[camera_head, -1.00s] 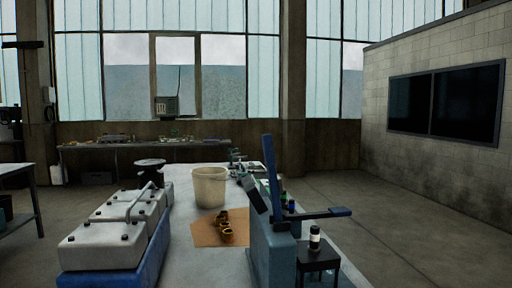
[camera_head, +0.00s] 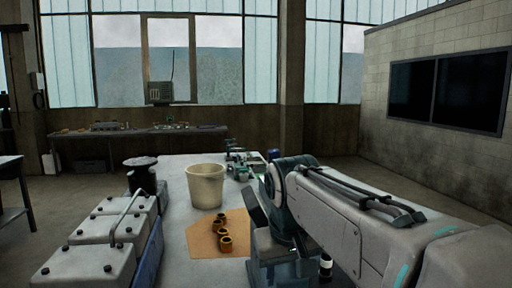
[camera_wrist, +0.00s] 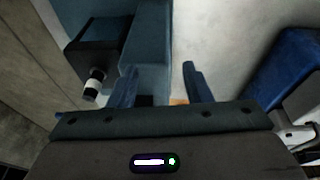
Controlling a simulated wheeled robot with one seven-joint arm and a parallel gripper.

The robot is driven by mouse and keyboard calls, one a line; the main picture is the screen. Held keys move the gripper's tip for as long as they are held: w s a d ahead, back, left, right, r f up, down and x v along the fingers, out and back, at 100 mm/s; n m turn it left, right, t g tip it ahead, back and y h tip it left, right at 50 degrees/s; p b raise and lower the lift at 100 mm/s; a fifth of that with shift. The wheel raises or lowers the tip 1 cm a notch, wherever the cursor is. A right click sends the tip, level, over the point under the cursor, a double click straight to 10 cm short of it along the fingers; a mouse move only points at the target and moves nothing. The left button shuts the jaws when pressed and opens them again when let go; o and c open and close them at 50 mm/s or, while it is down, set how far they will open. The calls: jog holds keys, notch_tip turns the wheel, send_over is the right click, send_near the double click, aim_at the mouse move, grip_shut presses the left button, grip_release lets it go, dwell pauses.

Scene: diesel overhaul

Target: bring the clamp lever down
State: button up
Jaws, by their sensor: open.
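The clamp fixture (camera_head: 262,272) is a blue-grey block at the near right of the bench, mostly behind my arm in the head view. A small blue piece (camera_head: 273,154) shows above my arm; it may be the top of the clamp lever, and the rest of the lever is hidden. In the wrist view the blue-grey fixture body (camera_wrist: 146,35) runs down from the top edge. My gripper (camera_wrist: 160,66) is open, its two blue fingers apart, with no object clearly between them. The lever cannot be made out for sure in the wrist view.
A cream bucket (camera_head: 205,188) and brass rings (camera_head: 222,232) on a brown sheet (camera_head: 202,240) stand mid-bench. Grey engine covers (camera_head: 92,232) lie to the left. A black stand (camera_wrist: 97,45) with a small bottle (camera_wrist: 94,84) adjoins the fixture.

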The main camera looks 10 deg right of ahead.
jog(key=w+a+r+t+h+p, duration=0.1)
jog(key=w+r+p, duration=0.25)
jog(key=r, duration=1.15)
jog(key=w+a+r+p, duration=0.15)
jog(key=r+p, duration=0.25)
jog(key=r, duration=1.1)
jog(key=x, duration=0.9)
jog(key=d+b+x, duration=0.1)
jog(key=x, duration=0.4)
jog(key=shift+w+r, duration=0.2)
jog(key=shift+w, duration=0.1)
grip_shut()
